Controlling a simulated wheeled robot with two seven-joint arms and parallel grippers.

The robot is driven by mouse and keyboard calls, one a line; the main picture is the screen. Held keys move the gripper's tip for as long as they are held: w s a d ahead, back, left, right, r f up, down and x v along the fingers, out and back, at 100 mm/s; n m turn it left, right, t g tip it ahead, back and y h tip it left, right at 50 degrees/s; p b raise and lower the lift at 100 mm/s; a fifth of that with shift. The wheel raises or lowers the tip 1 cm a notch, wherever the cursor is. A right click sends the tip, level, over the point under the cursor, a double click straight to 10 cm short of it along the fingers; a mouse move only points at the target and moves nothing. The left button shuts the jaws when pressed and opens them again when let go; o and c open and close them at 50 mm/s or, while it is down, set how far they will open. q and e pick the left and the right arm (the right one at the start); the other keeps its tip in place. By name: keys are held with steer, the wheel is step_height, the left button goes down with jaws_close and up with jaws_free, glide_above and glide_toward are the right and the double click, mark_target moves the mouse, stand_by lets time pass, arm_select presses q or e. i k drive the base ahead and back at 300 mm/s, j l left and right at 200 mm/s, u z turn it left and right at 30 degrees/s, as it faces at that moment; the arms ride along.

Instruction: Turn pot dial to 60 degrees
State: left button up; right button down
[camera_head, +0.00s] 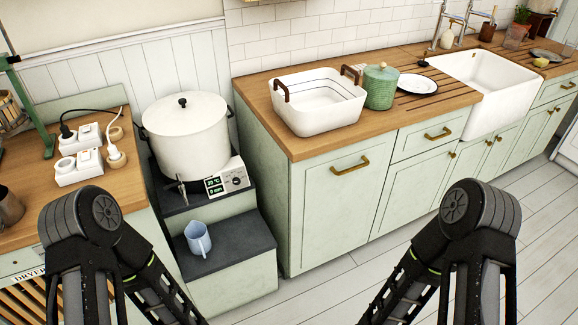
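A large white pot (187,140) with a lid and black knob stands on a dark step between the two wooden counters. A white control box (231,178) sits at its lower front right. The box has a small dark display (213,186) with green digits, too small to read surely. A round dark dial (237,179) is to the right of the display, and its pointer angle is too small to tell. Both my arms show at the bottom of the view, but neither gripper is in the picture. Nothing of mine touches the pot or the dial.
A blue pitcher (198,239) stands on the lower dark step. White power sockets (79,160) with cables lie on the left counter. The right counter holds a white basin (318,101), a green jar (380,87) and a plate (417,78). The floor (345,285) in front is clear.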

mark_target(236, 181)
steer(key=i+l+z, duration=0.4)
steer(key=i+l, duration=0.25)
steer(key=i, duration=0.15)
